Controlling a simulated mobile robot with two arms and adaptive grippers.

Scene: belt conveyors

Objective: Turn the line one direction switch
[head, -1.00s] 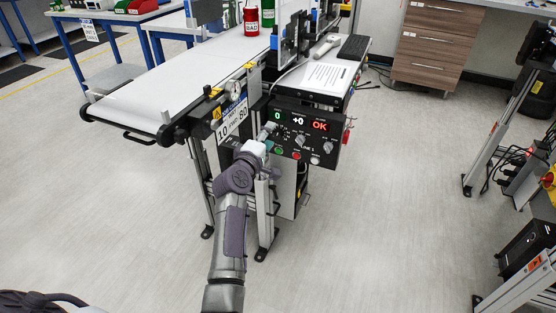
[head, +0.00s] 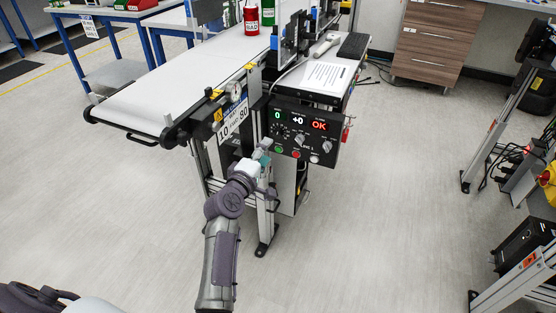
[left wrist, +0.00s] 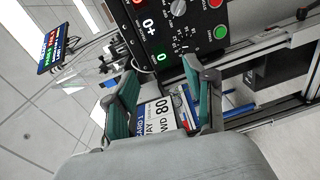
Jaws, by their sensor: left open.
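The black line one control panel (head: 285,112) hangs at the conveyor's near end, with green "0", white "+0" and red "OK" displays. On it are a middle knob switch (head: 300,140) and a right knob switch (head: 328,147); their labels are too small to read. My left gripper (head: 264,156) is just below and in front of the panel's lower left corner. In the left wrist view its teal fingers (left wrist: 160,70) are apart and empty. My right gripper is out of view.
Below the knobs are a green button (head: 279,150), a red button (head: 296,155) and a white button (head: 314,160). A white sign (head: 233,122) and the conveyor belt (head: 165,85) are left of the panel. Conveyor legs stand below.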

